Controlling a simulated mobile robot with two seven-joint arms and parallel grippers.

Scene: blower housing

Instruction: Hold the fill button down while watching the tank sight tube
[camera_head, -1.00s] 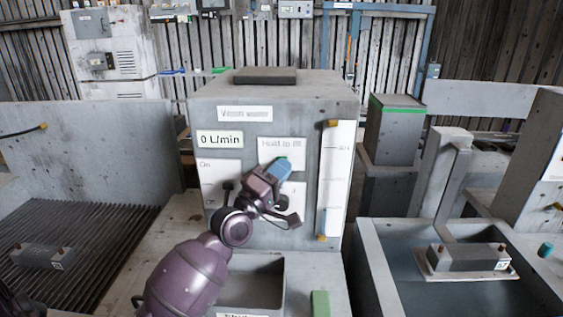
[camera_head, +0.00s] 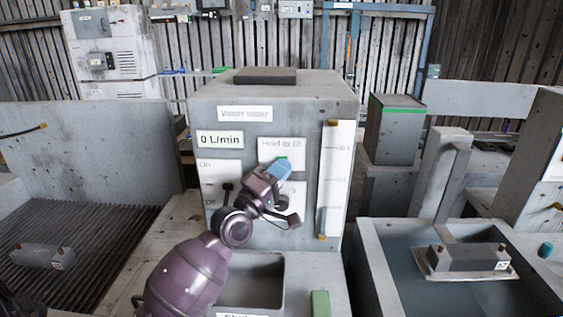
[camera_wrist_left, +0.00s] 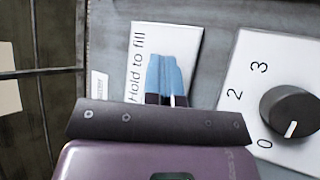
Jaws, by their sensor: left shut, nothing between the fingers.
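A grey machine cabinet (camera_head: 273,107) stands in front of me, with a white "Hold to fill" plate (camera_head: 283,145) on its face. My left gripper (camera_head: 280,167) is at this plate, its blue fingertips together and empty. In the left wrist view the fingertips (camera_wrist_left: 166,74) lie over the plate beside the words. The button itself is hidden behind them, and I cannot tell whether it is pressed. The sight tube strip (camera_head: 337,165) runs up the cabinet's right side between two yellow fittings, with a short blue column (camera_head: 323,220) at its bottom. The display (camera_head: 219,139) reads 0 L/min. My right gripper is not in view.
An On/Off lever (camera_head: 228,188) is left of my gripper. A dial knob (camera_wrist_left: 292,112) pointing near 0 is right of the fill plate. An open bin (camera_head: 278,262) and a green block (camera_head: 320,303) are below. A basin (camera_head: 381,268) with a dark block stands at right.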

